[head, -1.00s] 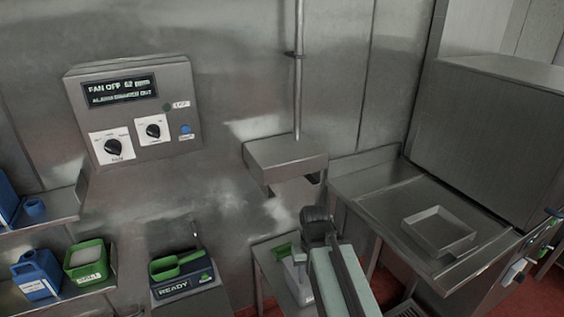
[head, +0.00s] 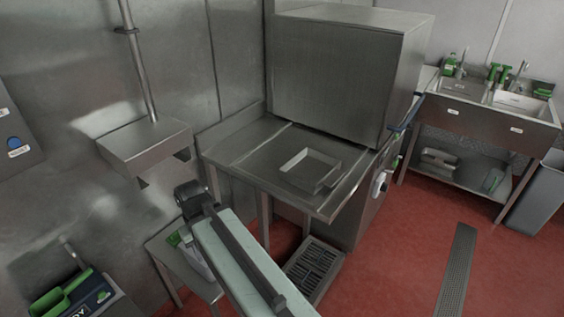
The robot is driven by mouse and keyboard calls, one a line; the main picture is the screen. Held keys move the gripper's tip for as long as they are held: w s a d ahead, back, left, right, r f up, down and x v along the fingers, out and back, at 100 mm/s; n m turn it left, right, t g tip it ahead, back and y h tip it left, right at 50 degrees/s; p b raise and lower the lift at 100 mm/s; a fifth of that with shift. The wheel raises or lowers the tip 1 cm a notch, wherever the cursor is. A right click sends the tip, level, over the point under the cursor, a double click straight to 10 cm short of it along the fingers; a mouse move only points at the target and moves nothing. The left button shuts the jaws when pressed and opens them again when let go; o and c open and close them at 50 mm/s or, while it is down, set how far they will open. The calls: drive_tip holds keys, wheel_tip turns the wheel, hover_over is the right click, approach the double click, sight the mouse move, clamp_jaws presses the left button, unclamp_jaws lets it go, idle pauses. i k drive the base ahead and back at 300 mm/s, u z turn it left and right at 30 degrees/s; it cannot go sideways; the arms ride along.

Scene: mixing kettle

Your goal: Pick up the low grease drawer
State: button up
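A shallow, open steel tray (head: 310,168), which may be the grease drawer, lies on the steel counter (head: 240,158) in front of the large steel box. A low steel unit with a dark slatted top (head: 315,266) stands on the floor under the counter's front. I cannot tell for sure which of the two is the low grease drawer. My arm reaches up from the bottom of the head view. Its dark end, my gripper (head: 191,196), is left of the counter and apart from both. Its fingers are not clear, and I see nothing held.
A big steel box (head: 340,70) stands on the counter's back. A small side table (head: 190,262) with a green and white item is beside my arm. A wall shelf (head: 145,143) is at left. A sink unit (head: 485,120) and grey bin (head: 540,195) stand right. Red floor at right is open.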

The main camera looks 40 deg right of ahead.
sight(311, 170)
drive_tip(key=u, duration=2.8)
drive_tip(key=k, duration=1.75)
drive_tip(key=z, duration=0.5)
